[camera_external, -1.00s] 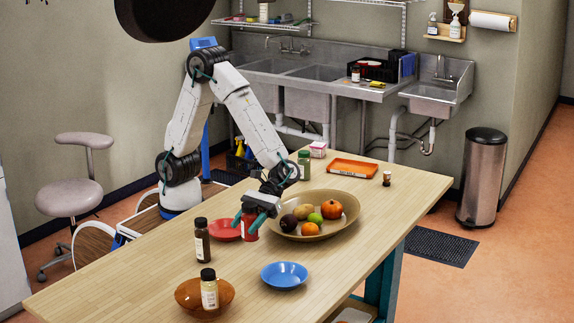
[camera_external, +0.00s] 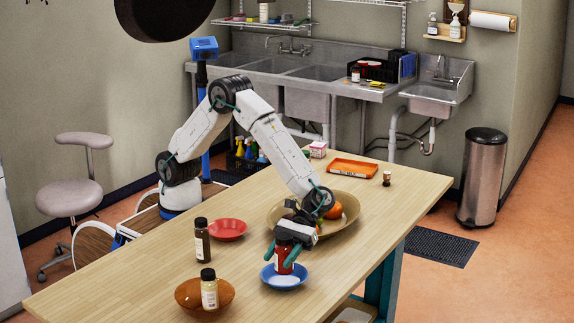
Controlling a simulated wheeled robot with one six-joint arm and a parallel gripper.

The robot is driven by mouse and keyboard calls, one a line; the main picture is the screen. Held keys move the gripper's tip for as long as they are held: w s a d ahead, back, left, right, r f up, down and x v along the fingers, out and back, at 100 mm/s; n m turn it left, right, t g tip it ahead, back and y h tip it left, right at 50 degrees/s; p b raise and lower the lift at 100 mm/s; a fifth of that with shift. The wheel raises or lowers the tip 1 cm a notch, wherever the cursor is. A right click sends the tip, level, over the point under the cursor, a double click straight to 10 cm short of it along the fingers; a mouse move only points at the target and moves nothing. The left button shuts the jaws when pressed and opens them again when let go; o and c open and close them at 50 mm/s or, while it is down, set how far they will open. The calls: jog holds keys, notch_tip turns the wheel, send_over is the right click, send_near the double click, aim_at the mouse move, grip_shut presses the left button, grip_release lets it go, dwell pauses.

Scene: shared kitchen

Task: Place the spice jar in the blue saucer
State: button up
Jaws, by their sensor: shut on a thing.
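A red spice jar (camera_external: 284,254) with a dark lid is upright between the fingers of my gripper (camera_external: 282,252), which is shut on it. The blue saucer (camera_external: 268,282) is on the table, directly below the jar in the picture. The jar's lower end overlaps the saucer's inside. I cannot tell whether it touches the saucer's bottom or is just above it. My fingers hide the jar's sides.
A large tan bowl (camera_external: 348,226) of fruit is behind my gripper, partly hidden by it. An orange tray (camera_external: 354,169) lies farther back.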

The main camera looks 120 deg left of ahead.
aim_at(279, 268)
jog(key=shift+f, duration=1.45)
jog(key=shift+f, duration=0.2)
jog(key=o, duration=1.1)
